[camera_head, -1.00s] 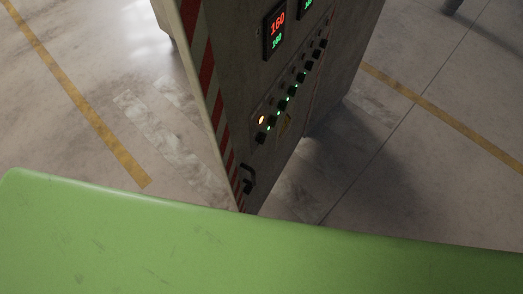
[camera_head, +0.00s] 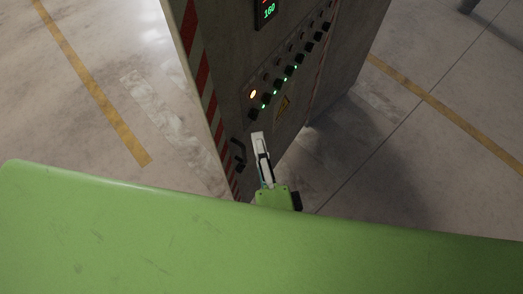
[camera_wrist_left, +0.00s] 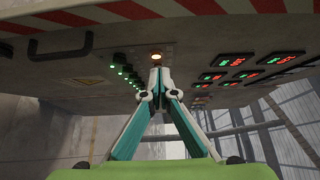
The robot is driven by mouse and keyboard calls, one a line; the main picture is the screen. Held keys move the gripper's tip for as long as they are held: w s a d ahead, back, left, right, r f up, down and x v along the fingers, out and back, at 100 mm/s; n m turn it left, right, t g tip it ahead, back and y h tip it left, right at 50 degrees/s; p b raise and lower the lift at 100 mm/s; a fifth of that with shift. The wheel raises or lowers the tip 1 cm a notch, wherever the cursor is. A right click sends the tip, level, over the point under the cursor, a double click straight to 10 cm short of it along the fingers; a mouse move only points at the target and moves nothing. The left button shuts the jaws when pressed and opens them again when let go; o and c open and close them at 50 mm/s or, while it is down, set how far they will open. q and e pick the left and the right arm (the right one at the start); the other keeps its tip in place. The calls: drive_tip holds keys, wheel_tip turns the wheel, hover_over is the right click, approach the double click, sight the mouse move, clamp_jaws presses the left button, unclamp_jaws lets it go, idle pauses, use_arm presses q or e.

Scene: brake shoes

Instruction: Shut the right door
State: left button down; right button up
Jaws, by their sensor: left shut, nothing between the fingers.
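A grey metal door-like panel (camera_head: 228,55) with a red-and-white striped edge stands in the upper middle of the head view. A black handle (camera_head: 238,155) sits low near that edge. The panel also fills the top of the left wrist view (camera_wrist_left: 185,38), where the handle (camera_wrist_left: 60,48) is at upper left. My left gripper (camera_head: 258,138) is shut and empty, in front of the panel's lower part and right of the handle. In the left wrist view its fingertips (camera_wrist_left: 158,74) meet just below a lit lamp; I cannot tell whether they touch the panel. My right gripper is not in view.
The panel carries a row of knobs and green lamps (camera_head: 285,80), and digital displays (camera_head: 267,10). Yellow floor lines (camera_head: 95,85) run on both sides. The concrete floor left of the panel is clear. My green body covers the bottom of the head view.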

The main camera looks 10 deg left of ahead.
sight(237, 103)
use_arm(q)
drive_tip(key=w+a+p, duration=0.1)
drive_tip(key=w+a, duration=0.1)
drive_tip(key=w+a+p, duration=0.1)
drive_tip(key=w+a, duration=0.1)
drive_tip(key=w, duration=0.1)
drive_tip(key=shift+w+a+r, duration=0.1)
drive_tip(key=shift+w+a, duration=0.1)
drive_tip(key=shift+w, duration=0.15)
drive_tip(key=shift+w+a+p, duration=0.2)
drive_tip(key=shift+a+p, duration=0.15)
drive_tip(key=shift+a, duration=0.1)
drive_tip(key=shift+a, duration=0.1)
